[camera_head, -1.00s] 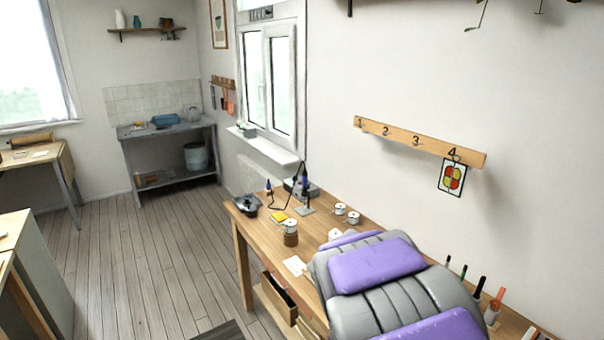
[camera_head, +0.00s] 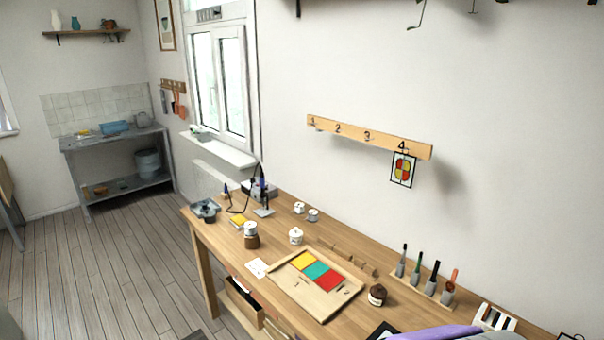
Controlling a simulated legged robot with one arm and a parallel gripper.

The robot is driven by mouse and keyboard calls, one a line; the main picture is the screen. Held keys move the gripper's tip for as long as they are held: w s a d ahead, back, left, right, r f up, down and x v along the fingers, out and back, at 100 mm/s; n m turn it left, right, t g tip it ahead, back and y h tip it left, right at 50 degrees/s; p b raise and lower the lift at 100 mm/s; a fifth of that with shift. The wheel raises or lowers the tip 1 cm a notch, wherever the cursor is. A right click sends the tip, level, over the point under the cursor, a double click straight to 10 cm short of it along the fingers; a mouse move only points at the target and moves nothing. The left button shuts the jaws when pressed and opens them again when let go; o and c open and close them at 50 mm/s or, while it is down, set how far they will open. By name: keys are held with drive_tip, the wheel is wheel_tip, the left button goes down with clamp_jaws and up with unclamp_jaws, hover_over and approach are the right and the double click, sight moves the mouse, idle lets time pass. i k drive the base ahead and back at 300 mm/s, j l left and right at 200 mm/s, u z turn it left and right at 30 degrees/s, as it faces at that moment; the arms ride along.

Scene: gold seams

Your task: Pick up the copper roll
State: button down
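I cannot tell for sure which thing is the copper roll. A small round brown thing with a pale band (camera_head: 377,295) sits on the wooden workbench (camera_head: 345,262), right of a wooden tray (camera_head: 322,306). A brown cylinder with a whitish spool-like top (camera_head: 251,240) stands further left on the bench. Two small pale spools (camera_head: 299,208) (camera_head: 313,215) stand near the wall. My gripper is not in view. A purple and grey part of my own body covers the lower right.
The tray holds yellow, teal and red panels. A small white pot (camera_head: 296,236) stands behind it. A holder with several upright tools (camera_head: 425,282) is on the right, a soldering stand (camera_head: 263,200) at the far end. A hook rail (camera_head: 367,137) is on the wall. The floor left of the bench is clear.

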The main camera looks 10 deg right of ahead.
sight(489, 306)
drive_tip(key=k+l+z, duration=0.85)
drive_tip(key=k+l, duration=0.15)
drive_tip(key=j+z, duration=0.15)
drive_tip(key=j, duration=0.75)
drive_tip(key=i+j+z, duration=0.1)
drive_tip(key=j, duration=0.25)
drive_tip(key=i+j+z, duration=0.1)
drive_tip(key=i+j, duration=0.25)
drive_tip(key=i+j+z, duration=0.15)
drive_tip(key=j, duration=0.3)
drive_tip(key=i+j+z, duration=0.15)
drive_tip(key=i, duration=0.6)
